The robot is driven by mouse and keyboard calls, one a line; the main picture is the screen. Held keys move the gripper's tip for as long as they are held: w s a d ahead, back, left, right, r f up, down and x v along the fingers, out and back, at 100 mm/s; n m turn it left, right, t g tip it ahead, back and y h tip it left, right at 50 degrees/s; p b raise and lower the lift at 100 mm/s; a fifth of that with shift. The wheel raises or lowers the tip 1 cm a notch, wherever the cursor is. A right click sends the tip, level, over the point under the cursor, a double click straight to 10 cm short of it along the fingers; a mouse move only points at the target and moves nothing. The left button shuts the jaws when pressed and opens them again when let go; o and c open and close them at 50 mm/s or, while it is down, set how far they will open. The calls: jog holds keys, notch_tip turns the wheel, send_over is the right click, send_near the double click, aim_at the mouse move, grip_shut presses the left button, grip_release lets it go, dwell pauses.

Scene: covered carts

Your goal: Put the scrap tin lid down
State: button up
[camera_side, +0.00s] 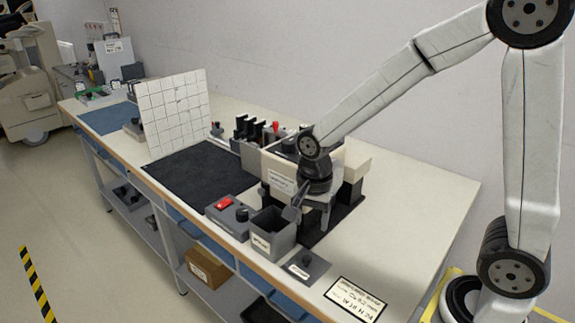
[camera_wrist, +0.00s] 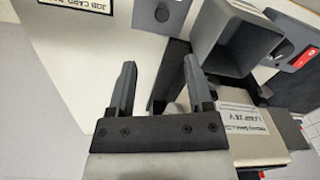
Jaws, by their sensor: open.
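The scrap tin (camera_side: 262,243) is an open-topped grey square box with a white label, near the front edge of the bench. Its open mouth shows in the wrist view (camera_wrist: 232,58). A flat grey plate with a small round knob, which looks like the lid (camera_side: 316,268), lies on the bench just right of the tin. In the wrist view the lid (camera_wrist: 147,17) is cut off by the top edge. My gripper (camera_side: 308,214) is open, above and behind the tin and lid. Nothing shows between its fingers (camera_wrist: 159,70), and it appears apart from the lid.
A labelled cream unit (camera_side: 281,183) stands close behind my gripper. A control box with a red switch (camera_side: 223,207) sits left of the tin. A job card (camera_side: 356,299) lies right of the lid. A dark mat (camera_side: 195,170) and white tiled panel (camera_side: 172,112) are further left. The right bench is clear.

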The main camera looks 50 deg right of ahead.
jog(key=s+d+f+n+t, duration=0.2)
jog(key=s+n, duration=0.3)
jog(key=n, duration=0.8)
jog(key=shift+s+f+n, duration=0.15)
jog(key=shift+s+n, duration=0.25)
dwell(0.3)
